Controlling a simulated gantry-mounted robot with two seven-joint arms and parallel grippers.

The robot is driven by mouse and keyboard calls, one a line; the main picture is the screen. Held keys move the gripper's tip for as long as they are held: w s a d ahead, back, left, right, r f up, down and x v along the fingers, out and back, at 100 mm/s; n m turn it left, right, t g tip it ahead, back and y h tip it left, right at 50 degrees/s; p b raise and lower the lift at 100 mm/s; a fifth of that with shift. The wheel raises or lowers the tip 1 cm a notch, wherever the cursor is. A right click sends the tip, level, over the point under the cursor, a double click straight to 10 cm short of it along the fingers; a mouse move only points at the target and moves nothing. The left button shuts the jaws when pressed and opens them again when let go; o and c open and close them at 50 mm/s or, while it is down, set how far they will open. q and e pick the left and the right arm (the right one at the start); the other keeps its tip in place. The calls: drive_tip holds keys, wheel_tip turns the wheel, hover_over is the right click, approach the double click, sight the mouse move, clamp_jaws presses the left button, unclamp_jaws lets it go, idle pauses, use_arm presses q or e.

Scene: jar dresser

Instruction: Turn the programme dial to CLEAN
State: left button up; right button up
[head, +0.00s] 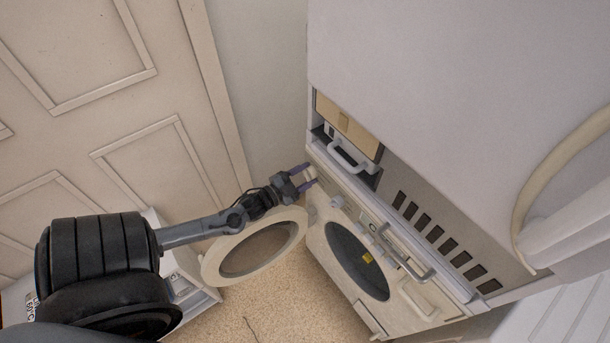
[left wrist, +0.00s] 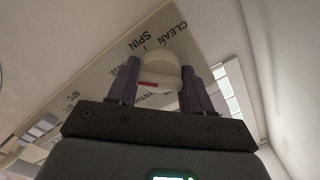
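The programme dial (left wrist: 160,72) is a pale round knob with a red mark on its lower part, on a tilted panel in the left wrist view. Printed words lie around it: CLEAN (left wrist: 170,33) and SPIN are above it, and others run down to its left. My left gripper (left wrist: 160,80) has its two purple fingers apart, one on each side of the dial. I cannot see firm contact on both sides. In the head view my left gripper (head: 308,176) is at the upper left end of the machine's front panel. My right gripper is in neither view.
The machine's round door (head: 213,268) hangs open below my left arm, beside the dark drum opening (head: 352,250). A drawer handle (head: 348,160) is above the panel. A grey bar handle (head: 408,262) is to the right. A wall stands behind.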

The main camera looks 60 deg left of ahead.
use_arm(q)
drive_tip(key=c, duration=0.5)
drive_tip(key=m+p, duration=0.3)
drive_tip(key=shift+r+m+p, duration=0.25)
drive_tip(key=shift+m+p, duration=0.15)
drive_tip(key=m+p, duration=0.2)
drive_tip(key=m, duration=0.1)
drive_tip(key=shift+m+p, duration=0.3)
drive_tip(key=m+p, duration=0.3)
drive_tip(key=m, duration=0.2)
drive_tip(key=shift+f+m, duration=0.1)
drive_tip(key=shift+m, duration=0.2)
drive_tip(key=m+p, duration=0.2)
drive_tip(key=m, duration=0.2)
drive_tip(key=shift+m, duration=0.4)
drive_tip(key=shift+f, duration=0.1)
